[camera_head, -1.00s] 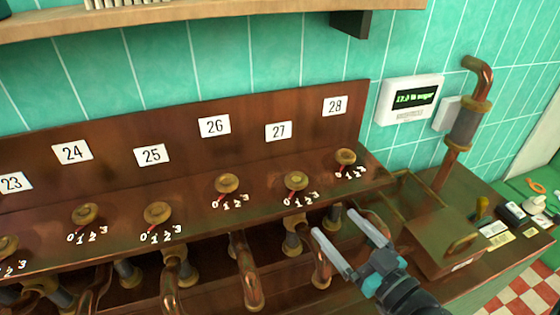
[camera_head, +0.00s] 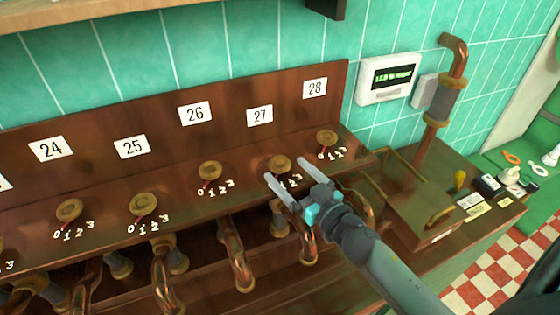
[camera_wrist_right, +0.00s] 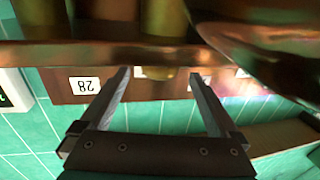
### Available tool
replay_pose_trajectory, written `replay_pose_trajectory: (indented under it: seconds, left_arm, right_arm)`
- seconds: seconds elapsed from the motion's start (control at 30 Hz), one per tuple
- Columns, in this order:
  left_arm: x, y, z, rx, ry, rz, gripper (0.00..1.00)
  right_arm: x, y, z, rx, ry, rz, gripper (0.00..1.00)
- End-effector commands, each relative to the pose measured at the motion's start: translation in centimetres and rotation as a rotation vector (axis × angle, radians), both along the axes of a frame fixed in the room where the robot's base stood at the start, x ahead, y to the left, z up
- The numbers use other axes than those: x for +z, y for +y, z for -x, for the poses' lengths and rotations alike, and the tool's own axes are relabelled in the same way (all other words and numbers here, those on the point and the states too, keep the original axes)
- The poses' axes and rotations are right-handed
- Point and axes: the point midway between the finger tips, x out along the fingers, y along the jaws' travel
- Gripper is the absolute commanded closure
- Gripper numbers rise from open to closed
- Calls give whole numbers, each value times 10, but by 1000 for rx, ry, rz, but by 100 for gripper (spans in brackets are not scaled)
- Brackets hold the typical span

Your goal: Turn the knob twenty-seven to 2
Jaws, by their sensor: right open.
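Knob twenty-seven (camera_head: 279,163) is a round brass knob on the brown sloping panel, below the white label 27 (camera_head: 260,116). My right gripper (camera_head: 285,170) is open, its fingertips on either side of the knob in the head view. I cannot tell whether they touch it. The numbers (camera_head: 291,182) near the knob are partly covered by the fingers, and its pointer is hidden. In the right wrist view, which is upside down, a brass piece, seemingly the knob (camera_wrist_right: 161,84), shows between the open fingertips. My left gripper is not in view.
Knob twenty-eight (camera_head: 326,138) is close on the right and knob twenty-six (camera_head: 209,171) on the left. Copper pipes (camera_head: 235,255) run below the panel. A white display box (camera_head: 388,78) hangs on the green tiled wall. A brass-coloured box (camera_head: 408,212) stands to the right.

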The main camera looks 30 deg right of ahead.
Motion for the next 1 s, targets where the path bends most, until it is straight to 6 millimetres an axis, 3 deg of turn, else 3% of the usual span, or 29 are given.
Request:
replay_pose_trajectory:
  seconds: [0.3, 0.73, 1.0]
  left_arm:
    - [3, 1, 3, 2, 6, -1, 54]
    - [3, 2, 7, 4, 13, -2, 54]
    - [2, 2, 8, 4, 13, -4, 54]
  right_arm:
    - [0, 5, -35, -1, 0, 0, 4]
    - [0, 6, -41, -1, 1, -1, 4]
    - [0, 6, -41, -1, 1, -1, 33]
